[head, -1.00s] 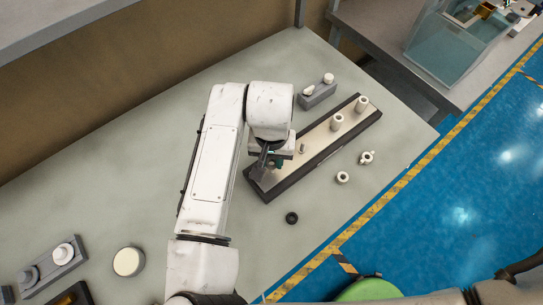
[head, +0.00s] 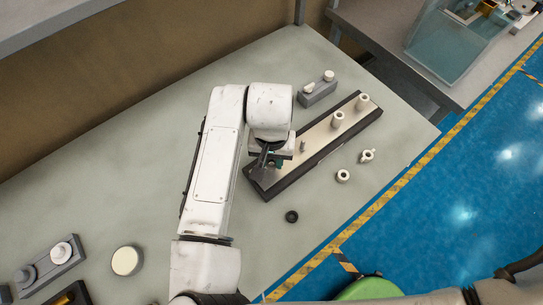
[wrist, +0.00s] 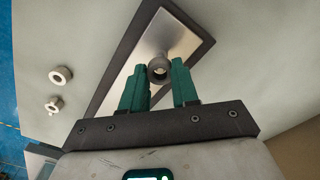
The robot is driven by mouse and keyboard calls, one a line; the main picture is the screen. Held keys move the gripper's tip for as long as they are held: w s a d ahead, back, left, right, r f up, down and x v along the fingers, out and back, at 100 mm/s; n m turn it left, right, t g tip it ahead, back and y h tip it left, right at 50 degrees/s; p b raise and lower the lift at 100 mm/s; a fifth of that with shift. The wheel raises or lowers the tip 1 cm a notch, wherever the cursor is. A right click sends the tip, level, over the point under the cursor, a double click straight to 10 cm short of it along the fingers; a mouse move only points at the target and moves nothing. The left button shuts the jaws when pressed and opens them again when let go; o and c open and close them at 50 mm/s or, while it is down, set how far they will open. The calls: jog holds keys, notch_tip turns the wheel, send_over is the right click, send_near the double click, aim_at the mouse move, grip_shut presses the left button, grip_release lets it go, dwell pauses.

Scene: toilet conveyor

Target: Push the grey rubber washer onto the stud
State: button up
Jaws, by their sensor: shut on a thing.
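The grey washer (wrist: 158,70) shows in the wrist view as a thick ring with a dark hole. It sits between the green fingertips of my gripper (wrist: 159,76), which is shut on it, over the near end of the pale plate (wrist: 168,36). I cannot tell whether a stud is inside the ring. In the head view my gripper (head: 266,165) is low over the plate's lower left end, and the washer and whatever is under it are hidden. A small bare grey stud (head: 303,146) stands on the plate farther along.
Two pale sleeves (head: 338,119) stand toward the plate's far end. A pale ring (head: 343,175), a winged pale part (head: 367,156) and a black ring (head: 292,217) lie right of the plate. A grey block (head: 317,92) stands behind it.

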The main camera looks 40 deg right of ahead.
aim_at(271, 164)
jog(key=shift+f+b, duration=0.9)
jog(key=shift+f, duration=0.6)
jog(key=o, duration=1.1)
notch_tip(271, 164, up, 11)
jog(key=shift+f+b, duration=0.1)
jog(key=shift+b, duration=0.5)
